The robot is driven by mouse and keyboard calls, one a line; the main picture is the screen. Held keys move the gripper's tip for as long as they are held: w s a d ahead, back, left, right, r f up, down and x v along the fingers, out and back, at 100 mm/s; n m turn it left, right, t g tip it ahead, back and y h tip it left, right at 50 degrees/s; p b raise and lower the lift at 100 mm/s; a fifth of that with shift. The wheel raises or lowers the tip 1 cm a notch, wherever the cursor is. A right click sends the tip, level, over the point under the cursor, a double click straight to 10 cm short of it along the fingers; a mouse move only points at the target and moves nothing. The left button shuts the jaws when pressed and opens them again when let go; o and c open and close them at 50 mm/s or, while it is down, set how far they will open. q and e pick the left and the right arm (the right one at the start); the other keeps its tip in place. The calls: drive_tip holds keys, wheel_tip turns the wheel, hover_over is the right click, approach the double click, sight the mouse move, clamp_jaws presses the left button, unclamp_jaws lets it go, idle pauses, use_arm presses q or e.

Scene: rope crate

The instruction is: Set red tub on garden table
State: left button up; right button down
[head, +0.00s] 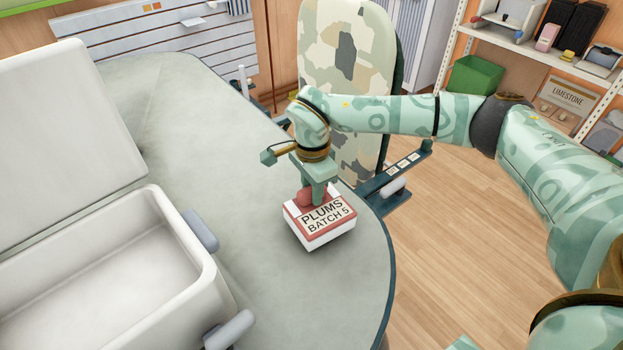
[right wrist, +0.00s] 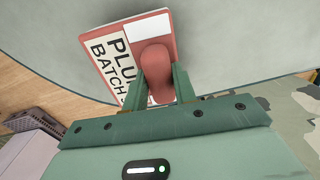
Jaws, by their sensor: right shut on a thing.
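The red tub (head: 320,222) has a red lid with a knob, white lower sides and a label reading "PLUMS BATCH 5". It is over the right part of the grey-green garden table (head: 290,300), near the curved edge. I cannot tell for sure whether its base touches the tabletop. My right gripper (head: 314,190) points down from above and is shut on the tub's red knob. The right wrist view shows the fingers on both sides of the knob, with the tub (right wrist: 130,50) beneath. My left gripper is not in view.
A white crate (head: 205,262) with its lid open and nothing inside stands on the table's left. The tabletop between crate and tub is clear. A camouflage-patterned chair (head: 345,75) stands behind the table. A shelf with a green bin (head: 475,75) is at the back right.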

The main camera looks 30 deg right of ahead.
drive_tip(key=shift+f, duration=0.35)
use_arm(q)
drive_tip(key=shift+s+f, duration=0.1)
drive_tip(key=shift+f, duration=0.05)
use_arm(e)
drive_tip(key=shift+f, duration=0.4)
drive_tip(key=c, duration=1)
unclamp_jaws()
drive_tip(key=shift+c, duration=0.2)
drive_tip(key=shift+f, duration=0.1)
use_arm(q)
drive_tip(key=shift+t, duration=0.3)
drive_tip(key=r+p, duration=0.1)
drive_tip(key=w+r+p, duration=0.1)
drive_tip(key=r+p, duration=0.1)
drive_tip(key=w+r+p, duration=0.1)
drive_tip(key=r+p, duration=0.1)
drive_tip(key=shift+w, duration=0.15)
use_arm(e)
wheel_tip(320, 180, up, 16)
